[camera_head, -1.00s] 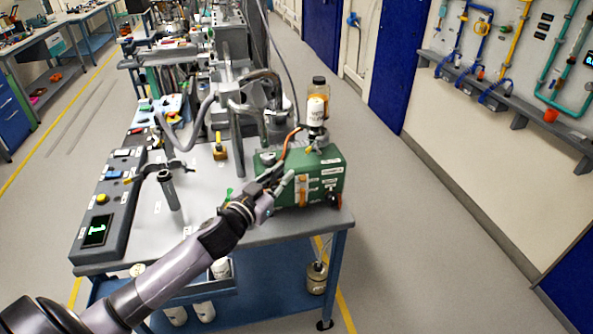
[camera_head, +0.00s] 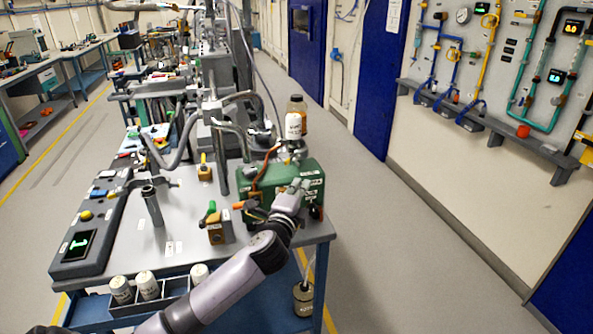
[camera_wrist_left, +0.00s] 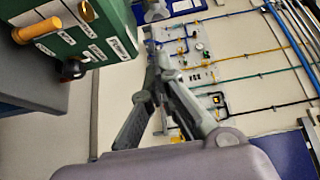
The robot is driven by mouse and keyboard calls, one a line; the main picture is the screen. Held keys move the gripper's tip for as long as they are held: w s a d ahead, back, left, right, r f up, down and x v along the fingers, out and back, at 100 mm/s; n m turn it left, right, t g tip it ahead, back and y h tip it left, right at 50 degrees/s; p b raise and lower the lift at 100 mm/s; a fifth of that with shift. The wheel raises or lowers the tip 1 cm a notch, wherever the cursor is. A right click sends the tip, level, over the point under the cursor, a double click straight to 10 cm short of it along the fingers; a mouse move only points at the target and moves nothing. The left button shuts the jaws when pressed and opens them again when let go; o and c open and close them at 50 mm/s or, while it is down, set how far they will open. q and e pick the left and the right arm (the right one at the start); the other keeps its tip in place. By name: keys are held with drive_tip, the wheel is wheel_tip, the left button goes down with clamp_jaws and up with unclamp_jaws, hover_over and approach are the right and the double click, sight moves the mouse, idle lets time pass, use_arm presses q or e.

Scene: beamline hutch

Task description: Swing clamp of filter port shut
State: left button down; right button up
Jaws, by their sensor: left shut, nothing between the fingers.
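A green pump box (camera_head: 265,186) stands at the right front of the bench. A bottle with a dark cap and white label (camera_head: 295,124) stands upright on a grey fitting (camera_head: 291,154) on top of the box. The fitting is too small to tell which part is the filter port clamp or how it stands. My left gripper (camera_head: 303,184) is at the box's right front and hides part of its face. In the left wrist view, its fingers (camera_wrist_left: 152,48) are shut and empty, to the right of the green box (camera_wrist_left: 88,28). My right gripper is not in view.
An orange-and-green valve block (camera_head: 216,226) stands left of the box. A grey post (camera_head: 153,206) and a control panel with a green display (camera_head: 76,246) are further left. Grey pipes (camera_head: 236,130) rise behind. The floor to the right is clear.

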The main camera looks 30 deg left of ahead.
use_arm(q)
drive_tip(key=w+a+p, duration=0.2)
drive_tip(key=w+a, duration=0.3)
drive_tip(key=shift+w+a, duration=0.4)
drive_tip(key=shift+w, duration=0.1)
